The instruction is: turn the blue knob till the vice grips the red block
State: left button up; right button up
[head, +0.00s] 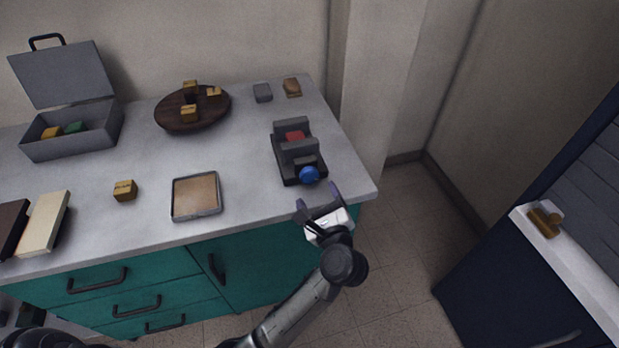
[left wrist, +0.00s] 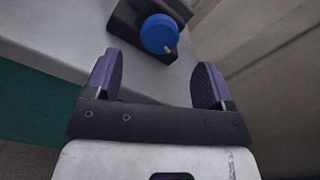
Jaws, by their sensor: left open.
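The dark grey vice (head: 285,168) stands near the counter's right end. The red block (head: 294,136) sits between its two jaws; whether they touch it I cannot tell. The blue knob (head: 309,174) is on the vice's near end. My left gripper (head: 317,195) is open and empty just in front of the knob, apart from it, at the counter's front edge. In the left wrist view the knob (left wrist: 159,33) lies beyond and between the spread purple fingers (left wrist: 157,66); the red block is out of that view. My right gripper is not in view.
A square tray (head: 196,216) and a small yellow block (head: 125,190) lie left of the vice. A round brown board (head: 172,124) with yellow blocks, an open grey case (head: 80,148) and two small blocks (head: 263,92) are farther back. The counter beside the vice is clear.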

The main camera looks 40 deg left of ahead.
aim_at(311, 179)
pick_arm(q)
jog(key=shift+b+x, duration=0.65)
jog(key=shift+x, duration=2.9)
jog(key=c, duration=0.9)
jog(key=shift+r+m+p, duration=0.25)
jog(key=shift+m+p, duration=0.25)
jog(key=shift+p, duration=0.45)
jog(key=m+p, duration=0.7)
jog(key=p, duration=0.2)
jog(key=shift+m+p, duration=0.3)
jog(key=shift+p, duration=0.05)
jog(key=shift+f+m+p, duration=0.2)
jog(key=shift+m+p, duration=1.3)
jog(key=o, duration=0.9)
